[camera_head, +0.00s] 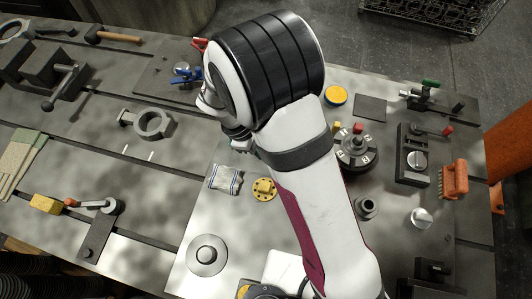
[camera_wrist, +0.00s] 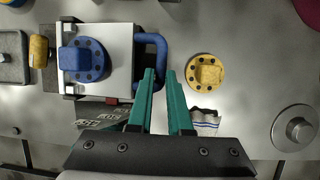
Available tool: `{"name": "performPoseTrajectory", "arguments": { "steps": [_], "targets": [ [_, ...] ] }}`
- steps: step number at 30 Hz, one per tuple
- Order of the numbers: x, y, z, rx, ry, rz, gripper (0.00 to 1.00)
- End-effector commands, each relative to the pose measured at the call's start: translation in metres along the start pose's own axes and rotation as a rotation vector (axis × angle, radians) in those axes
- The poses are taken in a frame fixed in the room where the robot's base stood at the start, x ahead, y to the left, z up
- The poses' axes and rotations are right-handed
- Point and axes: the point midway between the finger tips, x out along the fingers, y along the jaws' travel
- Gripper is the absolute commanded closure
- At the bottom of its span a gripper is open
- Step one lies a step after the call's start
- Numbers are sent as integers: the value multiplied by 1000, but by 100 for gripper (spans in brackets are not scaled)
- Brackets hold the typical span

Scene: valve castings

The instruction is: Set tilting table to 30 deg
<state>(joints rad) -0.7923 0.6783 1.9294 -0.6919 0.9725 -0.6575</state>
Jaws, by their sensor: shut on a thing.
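In the wrist view, a fixture that looks like the tilting table shows a pale square plate (camera_wrist: 104,50) carrying a blue round flange (camera_wrist: 84,60). A blue U-shaped handle (camera_wrist: 151,42) stands at its right side. My gripper (camera_wrist: 158,74) has its teal fingers on either side of the handle's lower right part and is shut on it. A dark piece with pale marks (camera_wrist: 92,119), perhaps a scale, lies below the plate, partly hidden; I cannot read an angle.
A yellow flange (camera_head: 264,189) and a white packet (camera_head: 225,179) lie close to my gripper. A round metal disc (camera_head: 207,255) is nearer the front. A dark rotary dial (camera_head: 356,148) stands right of my arm. Blue-handled (camera_head: 187,73) hardware stands left of it.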

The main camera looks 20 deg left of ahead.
Motion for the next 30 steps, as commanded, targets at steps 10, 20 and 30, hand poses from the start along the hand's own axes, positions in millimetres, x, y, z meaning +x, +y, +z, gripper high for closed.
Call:
{"name": "performPoseTrajectory", "arguments": {
  "steps": [10, 20, 30],
  "targets": [
    [-21, 11, 7, -61, -1, -152, 100],
    [-36, 24, 14, -63, 0, -142, 100],
    [-44, 34, 18, -63, 0, -136, 100]
  ]
}}
